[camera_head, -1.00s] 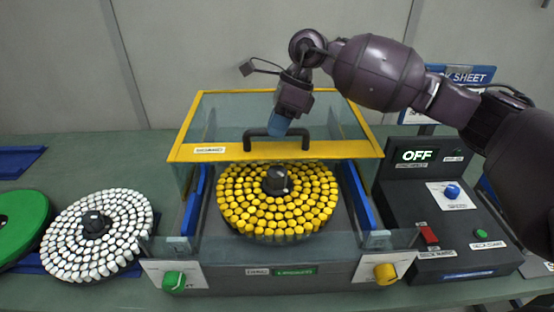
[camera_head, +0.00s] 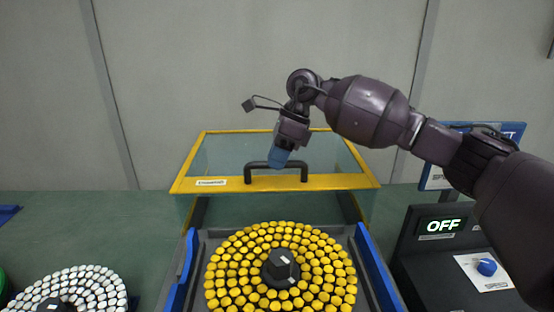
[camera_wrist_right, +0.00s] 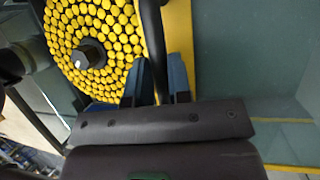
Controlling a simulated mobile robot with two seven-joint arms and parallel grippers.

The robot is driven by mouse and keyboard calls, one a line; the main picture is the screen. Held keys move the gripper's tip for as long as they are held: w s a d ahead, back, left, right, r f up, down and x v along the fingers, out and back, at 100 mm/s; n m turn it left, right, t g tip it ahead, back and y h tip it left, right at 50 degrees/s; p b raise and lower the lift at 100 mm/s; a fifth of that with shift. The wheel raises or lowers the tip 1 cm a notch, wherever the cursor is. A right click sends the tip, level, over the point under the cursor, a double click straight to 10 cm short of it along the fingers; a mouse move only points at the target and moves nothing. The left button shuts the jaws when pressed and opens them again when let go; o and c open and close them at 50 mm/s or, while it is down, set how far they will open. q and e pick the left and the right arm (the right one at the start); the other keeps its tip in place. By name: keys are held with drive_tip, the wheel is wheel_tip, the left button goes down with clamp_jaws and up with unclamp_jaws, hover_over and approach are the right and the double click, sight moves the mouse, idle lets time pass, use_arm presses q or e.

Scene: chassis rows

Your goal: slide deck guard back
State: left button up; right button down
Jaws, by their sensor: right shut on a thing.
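The deck guard (camera_head: 335,182) is a clear box with a yellow frame, at the middle back in the head view. Its black handle (camera_head: 249,172) stands on the front yellow bar. My right gripper (camera_head: 278,160) reaches down from above, with its blue fingers shut on the handle. In the wrist view the fingers (camera_wrist_right: 157,75) lie on both sides of the black handle bar (camera_wrist_right: 152,30). The deck's round disc (camera_head: 244,262) of yellow caps lies uncovered in front of the guard's front bar. My left gripper is not in view.
Blue rails (camera_head: 376,262) flank the yellow disc. A disc of white caps (camera_head: 95,287) lies at the lower left. A dark control box (camera_head: 411,262) with an OFF display stands at the right. A plain wall (camera_head: 250,60) is behind.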

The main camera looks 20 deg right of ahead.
drive_tip(key=c, duration=1.1)
unclamp_jaws()
drive_tip(key=shift+o, duration=0.2)
drive_tip(key=shift+r, duration=0.1)
drive_tip(key=v, duration=1)
drive_tip(key=shift+r, duration=0.35)
drive_tip(key=shift+d, duration=0.15)
